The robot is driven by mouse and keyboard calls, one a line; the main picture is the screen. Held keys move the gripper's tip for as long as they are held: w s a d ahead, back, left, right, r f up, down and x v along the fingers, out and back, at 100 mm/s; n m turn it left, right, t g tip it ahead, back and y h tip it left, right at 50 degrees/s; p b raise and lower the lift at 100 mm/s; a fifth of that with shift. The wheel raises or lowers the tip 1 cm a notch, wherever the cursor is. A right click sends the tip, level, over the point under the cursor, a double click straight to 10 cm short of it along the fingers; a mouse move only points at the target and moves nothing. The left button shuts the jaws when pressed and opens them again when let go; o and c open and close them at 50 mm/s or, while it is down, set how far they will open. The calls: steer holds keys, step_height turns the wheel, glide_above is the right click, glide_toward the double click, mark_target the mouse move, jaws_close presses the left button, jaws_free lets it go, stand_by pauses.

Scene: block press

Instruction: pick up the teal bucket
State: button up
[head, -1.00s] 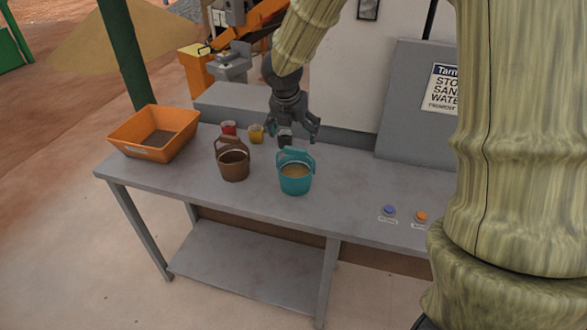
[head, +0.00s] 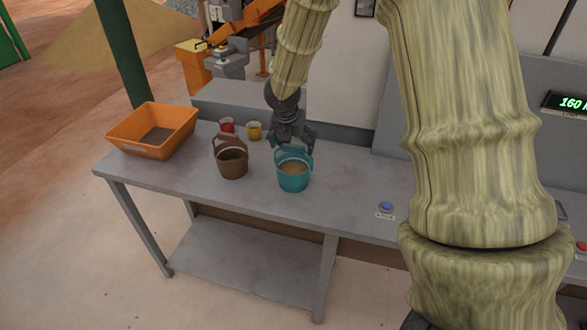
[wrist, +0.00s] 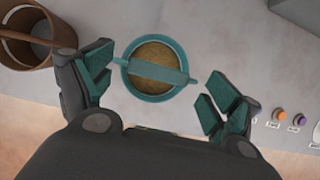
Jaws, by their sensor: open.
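The teal bucket (head: 293,179) stands upright on the grey table with sandy material inside and its handle raised. In the wrist view the teal bucket (wrist: 140,88) sits between and slightly ahead of my fingers, its handle running across the top of the opening. My gripper (head: 293,145) is above the bucket, pointing down, with its fingers near the raised handle. In the wrist view my gripper (wrist: 158,92) is open, with teal finger pads spread to either side of the bucket. I cannot tell whether a finger touches the handle.
A brown bucket (head: 232,164) stands close to the left. Behind are a red cup (head: 227,126) and a yellow cup (head: 254,131). An orange tray (head: 125,139) is at the table's left end. A blue button (head: 386,207) lies to the right, past clear tabletop.

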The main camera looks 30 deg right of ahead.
steer(key=shift+x, duration=1.25)
steer(key=shift+s+a, duration=0.1)
steer(key=shift+s, duration=0.1)
steer(key=c, duration=1.4)
steer(key=shift+c, duration=0.2)
